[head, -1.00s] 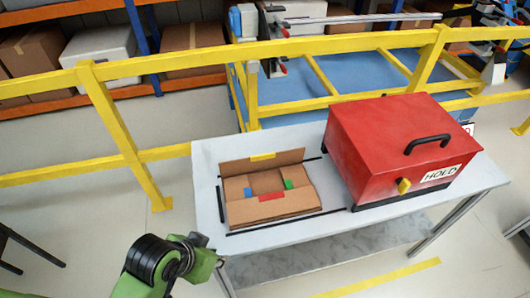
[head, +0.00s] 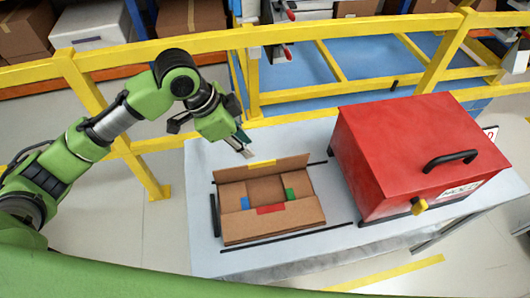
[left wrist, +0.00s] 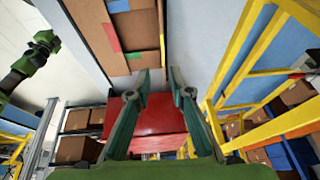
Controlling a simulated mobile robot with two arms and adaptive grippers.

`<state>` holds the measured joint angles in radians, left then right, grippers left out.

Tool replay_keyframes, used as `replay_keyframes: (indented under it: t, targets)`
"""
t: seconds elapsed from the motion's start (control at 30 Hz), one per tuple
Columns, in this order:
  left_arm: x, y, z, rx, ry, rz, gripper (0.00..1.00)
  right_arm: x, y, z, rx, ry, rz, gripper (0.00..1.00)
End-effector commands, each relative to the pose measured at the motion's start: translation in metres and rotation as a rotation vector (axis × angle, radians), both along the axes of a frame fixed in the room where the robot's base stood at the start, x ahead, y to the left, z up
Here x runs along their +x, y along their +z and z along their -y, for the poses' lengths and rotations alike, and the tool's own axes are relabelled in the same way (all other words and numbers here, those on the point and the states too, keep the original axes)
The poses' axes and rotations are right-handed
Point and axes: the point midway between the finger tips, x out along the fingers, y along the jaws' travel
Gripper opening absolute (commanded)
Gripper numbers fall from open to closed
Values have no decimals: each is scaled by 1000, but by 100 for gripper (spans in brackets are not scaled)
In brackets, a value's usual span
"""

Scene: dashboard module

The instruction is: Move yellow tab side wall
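The cardboard box (head: 230,202) lies on the table inside black marker strips. Its far side wall (head: 235,174) stands raised and carries the yellow tab (head: 262,163) on its top edge. The red tab (head: 270,209) is at the near side, blue at left, green at right. My left gripper (head: 246,150) is just behind the yellow tab wall, fingers pointing down towards it. In the left wrist view my left gripper (left wrist: 159,76) is open with nothing between the fingers, and the yellow tab (left wrist: 162,41) shows beyond the tips. My right gripper cannot be made out.
A red case (head: 400,150) with a black handle and a yellow latch stands right of the box on the table (head: 202,255). A yellow railing (head: 300,35) runs behind the table, close to my left arm. The table's front left is bare.

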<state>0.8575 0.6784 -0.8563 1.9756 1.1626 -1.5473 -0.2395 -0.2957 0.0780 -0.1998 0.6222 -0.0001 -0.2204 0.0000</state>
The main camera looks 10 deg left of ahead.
Motion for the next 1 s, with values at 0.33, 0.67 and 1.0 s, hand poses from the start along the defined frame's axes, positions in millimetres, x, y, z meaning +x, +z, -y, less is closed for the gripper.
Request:
replay_keyframes:
  t: [0.33, 0.67, 1.0]
  targets:
    - [8, -25, 7, 8, -5, -7, 20, -7, 5, -3, 4, 1, -8, 0]
    - [21, -89, 32, 7, -5, -6, 20, -9, 14, 1, -1, 2, -11, 0]
    - [27, -120, 43, 7, -6, -2, 20, -6, 18, 4, -5, 1, -8, 0]
